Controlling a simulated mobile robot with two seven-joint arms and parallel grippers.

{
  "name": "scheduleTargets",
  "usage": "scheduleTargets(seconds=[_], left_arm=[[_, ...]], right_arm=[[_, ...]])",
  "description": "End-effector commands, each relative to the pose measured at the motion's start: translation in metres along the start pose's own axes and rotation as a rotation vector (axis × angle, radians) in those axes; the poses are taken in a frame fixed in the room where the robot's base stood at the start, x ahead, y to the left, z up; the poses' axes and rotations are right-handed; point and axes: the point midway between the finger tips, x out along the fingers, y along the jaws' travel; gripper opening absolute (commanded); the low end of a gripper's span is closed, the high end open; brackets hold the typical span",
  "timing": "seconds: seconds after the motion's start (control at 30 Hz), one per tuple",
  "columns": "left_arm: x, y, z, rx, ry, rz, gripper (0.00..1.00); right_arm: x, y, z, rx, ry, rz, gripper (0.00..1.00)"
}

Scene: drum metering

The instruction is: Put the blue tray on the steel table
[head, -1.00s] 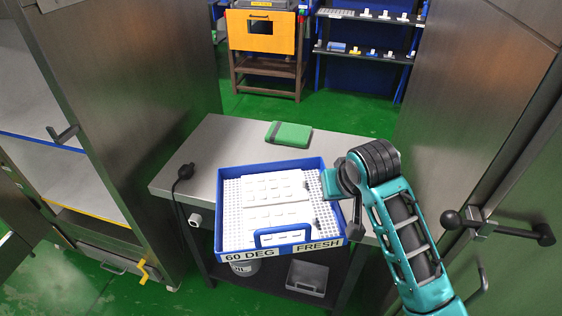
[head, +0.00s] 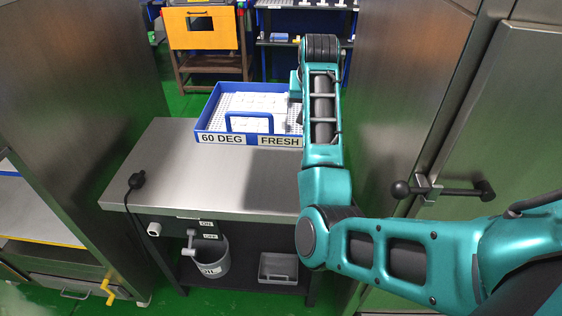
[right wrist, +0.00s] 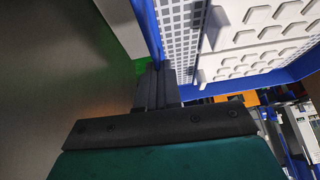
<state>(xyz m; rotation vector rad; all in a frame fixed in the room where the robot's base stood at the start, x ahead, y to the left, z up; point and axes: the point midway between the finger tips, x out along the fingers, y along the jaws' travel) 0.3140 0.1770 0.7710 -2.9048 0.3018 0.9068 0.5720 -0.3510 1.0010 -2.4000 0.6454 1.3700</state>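The blue tray (head: 208,128) shows over the far part of the steel table (head: 170,165), with white parts inside and labels "60 DEG" and "FRESH" on its front. It looks roughly level and seems held above the tabletop; the exact gap cannot be told. My right gripper (head: 296,88) is at the tray's right side. In the right wrist view its dark fingers (right wrist: 157,88) are closed on the tray's blue side wall (right wrist: 148,28). My left gripper is not in view.
A black bulb-like item (head: 136,181) with a cord lies at the table's left edge. The near tabletop is clear. Steel cabinets stand close on both sides, the right one with a protruding handle (head: 440,190). A bucket (head: 211,258) and grey bin (head: 278,268) sit below.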

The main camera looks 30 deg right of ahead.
Motion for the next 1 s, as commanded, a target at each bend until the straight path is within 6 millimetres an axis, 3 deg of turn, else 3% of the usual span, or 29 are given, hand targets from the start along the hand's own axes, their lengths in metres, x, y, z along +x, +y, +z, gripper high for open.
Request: scheduleTargets(seconds=[0.5, 1.0], left_arm=[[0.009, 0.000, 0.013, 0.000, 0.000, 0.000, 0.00], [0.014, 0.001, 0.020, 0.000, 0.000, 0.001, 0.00]], right_arm=[[0.107, 0.004, 0.062, 0.002, 0.000, -0.003, 0.00], [0.157, 0.006, 0.090, 0.003, 0.002, -0.003, 0.00]])
